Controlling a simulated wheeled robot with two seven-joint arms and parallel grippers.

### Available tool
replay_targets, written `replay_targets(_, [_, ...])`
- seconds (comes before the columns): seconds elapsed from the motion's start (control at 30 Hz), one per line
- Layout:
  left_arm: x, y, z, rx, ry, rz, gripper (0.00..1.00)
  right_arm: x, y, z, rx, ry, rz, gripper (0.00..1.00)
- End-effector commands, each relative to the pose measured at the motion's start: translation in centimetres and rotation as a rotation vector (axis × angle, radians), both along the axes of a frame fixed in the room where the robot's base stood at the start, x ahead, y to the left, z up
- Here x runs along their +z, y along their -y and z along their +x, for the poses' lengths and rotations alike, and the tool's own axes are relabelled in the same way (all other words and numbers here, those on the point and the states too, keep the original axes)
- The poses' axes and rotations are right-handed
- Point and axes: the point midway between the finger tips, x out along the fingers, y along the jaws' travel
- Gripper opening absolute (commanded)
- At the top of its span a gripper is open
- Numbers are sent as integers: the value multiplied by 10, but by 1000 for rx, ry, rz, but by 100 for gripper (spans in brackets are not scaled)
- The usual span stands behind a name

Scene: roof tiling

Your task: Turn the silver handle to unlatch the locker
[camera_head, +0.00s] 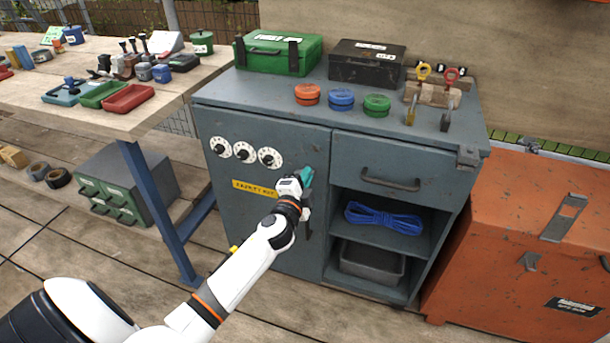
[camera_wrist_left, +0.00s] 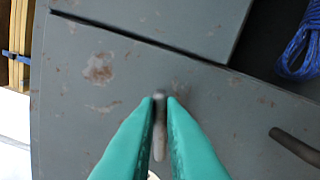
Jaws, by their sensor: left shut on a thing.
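The locker is a worn grey-blue cabinet (camera_head: 230,185) with three white dials and a yellow label on its door. My left gripper (camera_head: 306,177) has teal fingers and is at the upper right of that door, near the drawer's left edge. In the head view the gripper hides the handle. A dark pull bar (camera_wrist_left: 295,147) is on the same door. The door looks closed. My right gripper is out of view.
Right of the door are a drawer with a dark pull (camera_head: 390,184), a shelf with blue rope (camera_head: 382,218) and a grey bin (camera_head: 370,262). Boxes and padlocks stand on top. A wooden workbench (camera_head: 60,105) is left; an orange chest (camera_head: 520,240) is right.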

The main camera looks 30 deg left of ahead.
Motion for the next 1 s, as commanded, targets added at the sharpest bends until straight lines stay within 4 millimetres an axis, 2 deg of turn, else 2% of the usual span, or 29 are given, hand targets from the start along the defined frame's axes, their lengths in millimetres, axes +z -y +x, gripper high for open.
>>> replay_targets(0.43, [-4, 2, 0, -2, -64, 262, 0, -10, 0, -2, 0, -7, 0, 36])
replay_targets(1.0, [-5, 2, 0, -3, -77, 318, 0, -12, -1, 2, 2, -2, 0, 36])
